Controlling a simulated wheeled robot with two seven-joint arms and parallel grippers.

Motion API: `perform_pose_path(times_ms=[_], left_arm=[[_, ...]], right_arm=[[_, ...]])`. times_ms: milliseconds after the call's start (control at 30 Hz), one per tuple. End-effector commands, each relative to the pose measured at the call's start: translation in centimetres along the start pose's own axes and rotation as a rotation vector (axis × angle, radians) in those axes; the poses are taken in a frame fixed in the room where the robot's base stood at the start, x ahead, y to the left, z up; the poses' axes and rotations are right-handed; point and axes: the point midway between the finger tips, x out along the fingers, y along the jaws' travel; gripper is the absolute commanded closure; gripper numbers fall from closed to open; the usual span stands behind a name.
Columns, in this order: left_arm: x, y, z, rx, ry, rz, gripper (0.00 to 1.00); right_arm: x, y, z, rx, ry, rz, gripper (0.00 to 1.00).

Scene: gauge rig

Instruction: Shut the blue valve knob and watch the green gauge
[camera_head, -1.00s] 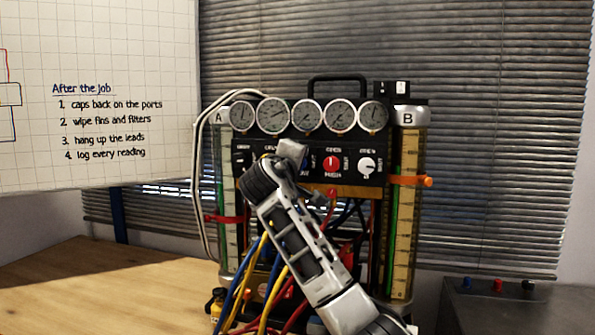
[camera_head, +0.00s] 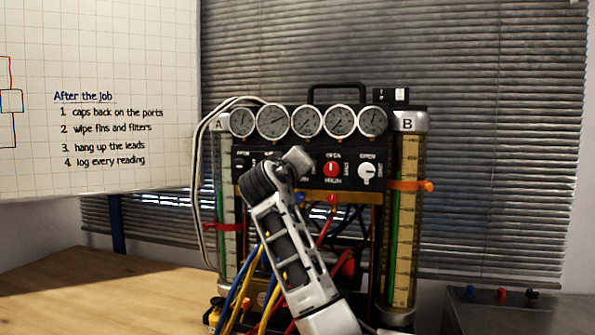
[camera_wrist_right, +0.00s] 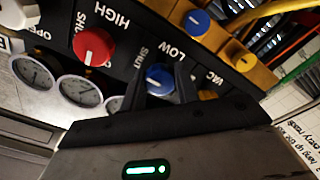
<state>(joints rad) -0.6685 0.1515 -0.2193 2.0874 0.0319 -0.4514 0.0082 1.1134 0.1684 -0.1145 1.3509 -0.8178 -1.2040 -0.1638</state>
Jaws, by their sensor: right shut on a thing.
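The blue valve knob (camera_wrist_right: 160,80) shows in the right wrist view on a black panel, between the labels SHUT and LOW. My right gripper (camera_wrist_right: 162,84) has its two dark fingers on either side of the knob and is shut on it. In the head view my right gripper (camera_head: 297,158) is at the panel, and it hides the knob. Several round white-faced gauges (camera_head: 307,121) stand in a row above the panel. I cannot tell which one is green, and their needles are too small to read. My left gripper is not in view.
A red knob (camera_head: 332,169) and a white knob (camera_head: 366,170) sit right of the gripper. Hoses (camera_head: 240,290) hang below the panel. Glass columns A (camera_head: 227,240) and B (camera_head: 405,230) flank it. The wooden table (camera_head: 120,285) is clear at left.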

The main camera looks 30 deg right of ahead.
Motion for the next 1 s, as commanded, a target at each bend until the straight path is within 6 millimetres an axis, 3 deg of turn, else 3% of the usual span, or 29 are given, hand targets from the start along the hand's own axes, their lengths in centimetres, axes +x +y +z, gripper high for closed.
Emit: perform_pose_path(times_ms=[267, 300, 367, 767, 1000], left_arm=[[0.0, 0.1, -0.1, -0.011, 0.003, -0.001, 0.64], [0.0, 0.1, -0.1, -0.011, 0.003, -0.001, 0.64], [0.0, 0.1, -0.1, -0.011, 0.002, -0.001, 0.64], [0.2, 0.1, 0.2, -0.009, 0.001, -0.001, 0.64], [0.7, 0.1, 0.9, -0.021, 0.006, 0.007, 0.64]], right_arm=[[0.0, -0.2, 0.1, 0.002, -0.002, -0.004, 0.92], [0.0, -0.2, 0.1, 0.002, -0.002, -0.004, 0.64], [0.0, -0.2, 0.1, 0.002, -0.002, -0.004, 0.48], [-0.8, -0.1, 0.0, 0.002, 0.002, -0.001, 0.48], [-5.4, -0.3, 0.1, 0.005, 0.004, -0.004, 0.48]])
